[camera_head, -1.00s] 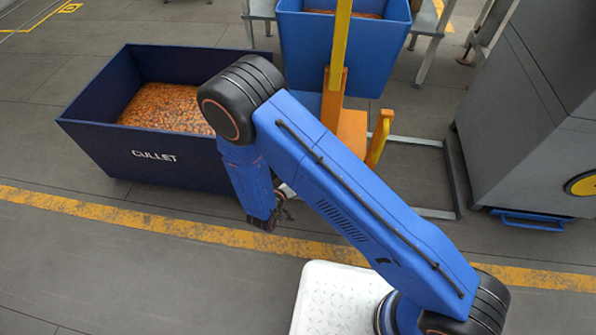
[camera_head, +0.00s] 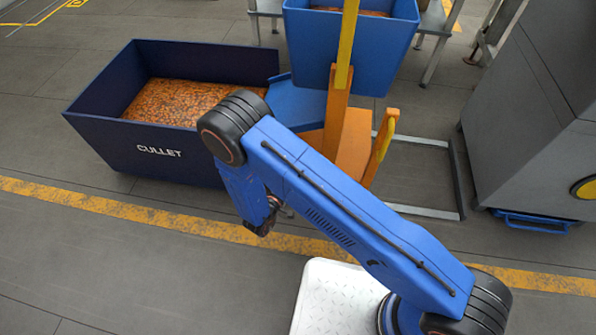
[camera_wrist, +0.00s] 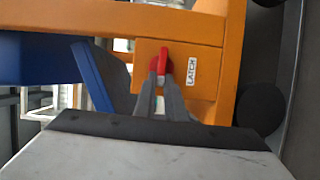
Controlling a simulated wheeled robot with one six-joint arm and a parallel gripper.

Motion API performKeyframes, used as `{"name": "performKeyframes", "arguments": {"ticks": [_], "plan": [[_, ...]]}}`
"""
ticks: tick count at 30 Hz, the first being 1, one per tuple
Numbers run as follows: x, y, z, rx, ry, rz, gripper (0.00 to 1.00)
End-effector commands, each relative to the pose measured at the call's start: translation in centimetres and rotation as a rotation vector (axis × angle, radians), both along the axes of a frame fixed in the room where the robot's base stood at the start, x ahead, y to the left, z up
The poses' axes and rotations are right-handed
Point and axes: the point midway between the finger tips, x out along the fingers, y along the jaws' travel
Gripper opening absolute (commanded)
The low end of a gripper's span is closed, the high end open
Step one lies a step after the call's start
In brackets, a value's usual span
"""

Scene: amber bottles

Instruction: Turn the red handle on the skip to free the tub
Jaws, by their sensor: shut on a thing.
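The red handle (camera_wrist: 163,64) stands upright in the wrist view, on an orange plate beside a white "LATCH" label (camera_wrist: 192,72). My gripper (camera_wrist: 164,82) is shut on the handle's lower part, with its two grey fingers close together. The skip's orange frame (camera_head: 350,142) shows in the head view, and its orange beam (camera_wrist: 130,20) crosses the top of the wrist view. A blue tub (camera_head: 345,48) with orange-brown contents stands behind the yellow upright. The handle is hidden in the head view.
A dark blue "CULLET" bin (camera_head: 160,165) full of orange-brown bits stands at left. A grey cabinet (camera_head: 530,120) stands at right. A yellow floor line (camera_head: 130,216) runs across in front. Open floor lies at lower left.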

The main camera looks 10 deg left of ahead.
Motion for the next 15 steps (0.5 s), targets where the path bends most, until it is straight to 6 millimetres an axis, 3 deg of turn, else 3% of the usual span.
{"name": "performKeyframes", "arguments": {"ticks": [15], "plan": [[0.06, 0.03, -0.2, -0.046, -0.002, 0.001, 0.0]]}}
